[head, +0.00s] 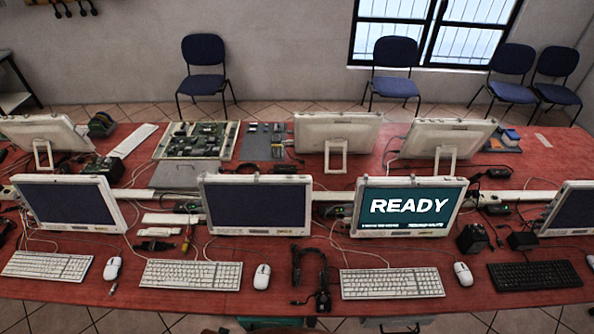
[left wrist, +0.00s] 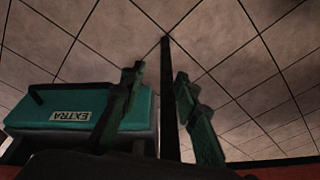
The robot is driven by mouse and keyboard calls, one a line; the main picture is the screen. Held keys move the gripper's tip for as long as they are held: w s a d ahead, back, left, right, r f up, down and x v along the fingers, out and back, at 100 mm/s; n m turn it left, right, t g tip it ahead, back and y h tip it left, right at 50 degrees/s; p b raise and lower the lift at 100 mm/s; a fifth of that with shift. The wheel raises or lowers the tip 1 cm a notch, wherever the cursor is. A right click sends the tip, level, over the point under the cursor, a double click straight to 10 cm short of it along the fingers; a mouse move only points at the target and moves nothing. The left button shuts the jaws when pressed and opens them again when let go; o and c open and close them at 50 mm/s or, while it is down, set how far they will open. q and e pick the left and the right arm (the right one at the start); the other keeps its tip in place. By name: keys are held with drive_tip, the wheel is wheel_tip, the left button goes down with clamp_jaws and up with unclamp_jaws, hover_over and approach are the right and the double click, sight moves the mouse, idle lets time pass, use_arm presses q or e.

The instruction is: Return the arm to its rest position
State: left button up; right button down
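My left gripper (left wrist: 159,74) shows in the left wrist view, with its two dark green fingers apart and nothing between them touching either one. It points over the tiled floor (left wrist: 240,60). Neither arm shows in the head view, and my right gripper is in no view. A monitor (head: 408,207) reading READY stands at the front row of the red table (head: 330,250).
A teal box (left wrist: 40,110) labelled EXTRA lies left of the left fingers. A dark upright bar (left wrist: 168,100) shows between and beyond them. The table holds several monitors, keyboards (head: 191,274), mice and loose cables. Blue chairs (head: 204,62) stand behind.

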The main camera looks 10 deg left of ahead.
use_arm(q)
drive_tip(key=s+f+b, duration=0.3)
drive_tip(key=s+f, duration=0.7)
drive_tip(key=f, duration=0.4)
drive_tip(key=s+f+g+b, duration=0.1)
drive_tip(key=s+f+b, duration=0.3)
drive_tip(key=s+f, duration=0.7)
wheel_tip(320, 180, down, 4)
drive_tip(key=shift+f+m+g, duration=0.25)
drive_tip(key=shift+m+g, duration=0.05)
drive_tip(key=shift+m, duration=0.1)
drive_tip(key=shift+s+d, duration=0.1)
drive_tip(key=shift+s, duration=0.1)
idle(0.5)
